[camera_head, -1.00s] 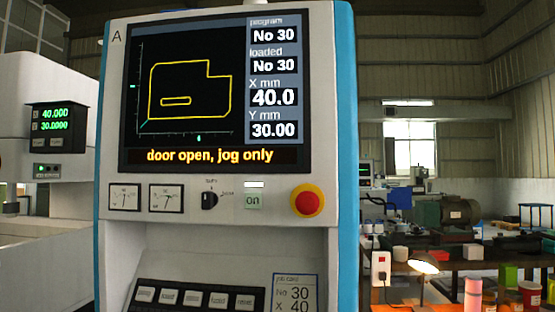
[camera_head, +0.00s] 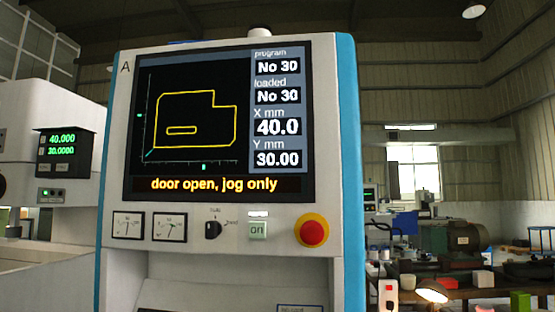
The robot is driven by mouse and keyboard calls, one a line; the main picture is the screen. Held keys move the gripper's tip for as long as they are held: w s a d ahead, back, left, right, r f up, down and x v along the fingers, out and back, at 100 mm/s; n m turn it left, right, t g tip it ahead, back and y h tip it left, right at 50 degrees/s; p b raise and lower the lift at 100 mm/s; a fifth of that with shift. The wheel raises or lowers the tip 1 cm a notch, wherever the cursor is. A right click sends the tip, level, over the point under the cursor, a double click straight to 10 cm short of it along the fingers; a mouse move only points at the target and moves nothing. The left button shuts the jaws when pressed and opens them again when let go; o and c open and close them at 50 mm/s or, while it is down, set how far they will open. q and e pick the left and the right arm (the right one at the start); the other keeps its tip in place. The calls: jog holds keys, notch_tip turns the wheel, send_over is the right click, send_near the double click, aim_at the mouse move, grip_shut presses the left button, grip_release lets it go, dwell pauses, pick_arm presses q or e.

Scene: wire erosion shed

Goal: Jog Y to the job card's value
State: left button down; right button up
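The control console (camera_head: 345,180) stands upright in front of me, with its screen (camera_head: 200,170) lit. The screen reads program No 30, loaded No 30, X 40.0 mm and Y 30.00 mm. A yellow line across its bottom says "door open, jog only". Below are two dial gauges (camera_head: 148,227), a black rotary knob (camera_head: 213,230), a green "on" button (camera_head: 258,230) and a red emergency stop (camera_head: 311,231). Only the top edge of the job card (camera_head: 300,308) shows, so its values are out of view. The row of push keys is out of view too. Neither gripper shows.
A white machine (camera_head: 30,150) at the left carries a small readout (camera_head: 63,146) showing 40.000 and 30.0000. At the right, a workbench (camera_head: 465,293) holds a motor (camera_head: 466,237), a lit lamp (camera_head: 432,292) and small blocks. A window is behind it.

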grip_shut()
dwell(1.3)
